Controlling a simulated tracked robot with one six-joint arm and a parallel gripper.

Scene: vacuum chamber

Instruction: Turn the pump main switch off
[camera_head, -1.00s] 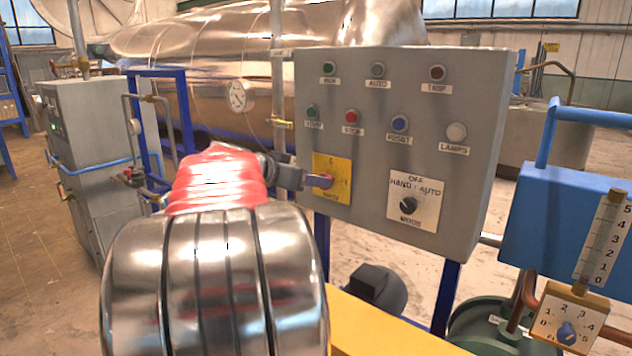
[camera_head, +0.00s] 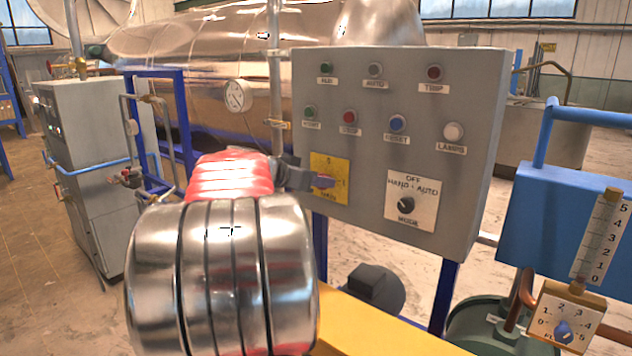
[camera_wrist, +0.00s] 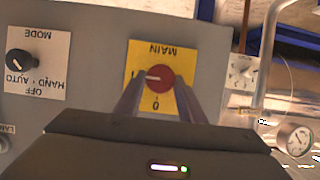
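The pump main switch is a round red knob (camera_wrist: 160,77) on a yellow plate (camera_wrist: 157,50) marked MAIN. The wrist view shows it upside down. The knob's pale pointer lies sideways, toward the mark at the picture's left; the 0 is below the knob. In the head view the yellow plate (camera_head: 330,168) is at the panel's lower left, partly hidden by my gripper (camera_head: 316,181). In the wrist view my gripper (camera_wrist: 160,82) has its fingers apart, one on each side of the knob. Small gaps seem to show; contact is unclear.
The grey panel (camera_head: 470,150) also carries a mode selector (camera_head: 406,204) right of the switch and several buttons and lamps above. A blue box (camera_head: 565,215) with a gauge stands at right. A grey cabinet (camera_head: 85,130) and pipes stand at left.

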